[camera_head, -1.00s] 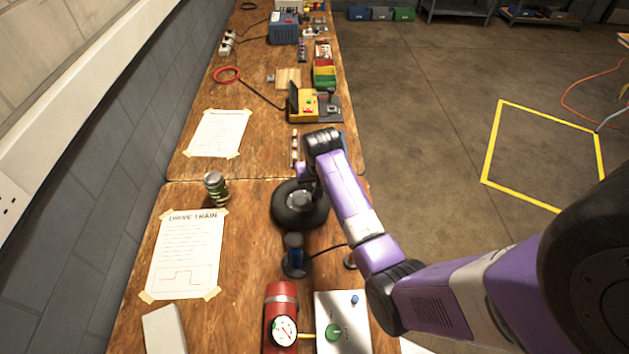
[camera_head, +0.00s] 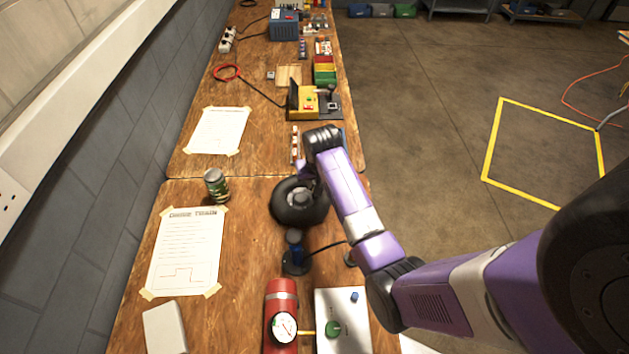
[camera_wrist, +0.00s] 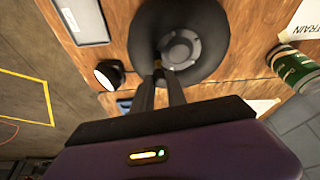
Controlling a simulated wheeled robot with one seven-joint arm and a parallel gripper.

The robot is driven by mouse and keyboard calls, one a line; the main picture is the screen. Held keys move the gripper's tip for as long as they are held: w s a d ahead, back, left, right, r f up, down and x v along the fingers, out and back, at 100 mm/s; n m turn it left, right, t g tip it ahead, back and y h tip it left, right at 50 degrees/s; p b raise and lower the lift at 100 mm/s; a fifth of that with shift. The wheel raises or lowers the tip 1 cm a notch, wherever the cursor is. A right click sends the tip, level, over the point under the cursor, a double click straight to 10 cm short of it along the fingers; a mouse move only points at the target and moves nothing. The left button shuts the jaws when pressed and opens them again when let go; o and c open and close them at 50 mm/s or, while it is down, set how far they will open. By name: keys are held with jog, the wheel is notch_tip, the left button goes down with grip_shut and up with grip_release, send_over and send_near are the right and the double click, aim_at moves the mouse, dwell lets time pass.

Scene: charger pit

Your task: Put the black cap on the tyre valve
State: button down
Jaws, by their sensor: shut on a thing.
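The black tyre (camera_head: 284,206) lies flat on the wooden bench, with a grey hub in its middle. It fills the top middle of the wrist view (camera_wrist: 215,68). A small brassy spot, apparently the valve (camera_wrist: 158,65), shows just at the fingertips. The black cap is too small and dark to make out between the fingers. I cannot tell whether it touches the valve. In the head view my arm partly hides the fingertips.
A blue-topped stand (camera_head: 295,252) is close in front of the tyre. A red cylinder with a gauge (camera_head: 281,310) and a silver box (camera_head: 343,318) lie nearer. A green can (camera_head: 215,185) stands to the left. Taped papers (camera_head: 187,252) lie flat on the bench.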

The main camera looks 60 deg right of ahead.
jog(key=shift+f+b, duration=0.8)
jog(key=shift+f, duration=0.55)
jog(key=c, duration=1.3)
grip_release()
jog(key=shift+o, duration=0.2)
jog(key=shift+r, duration=0.1)
jog(key=v, duration=0.7)
jog(key=shift+r+b, duration=0.3)
jog(key=shift+s+a, duration=0.1)
jog(key=shift+s, duration=0.05)
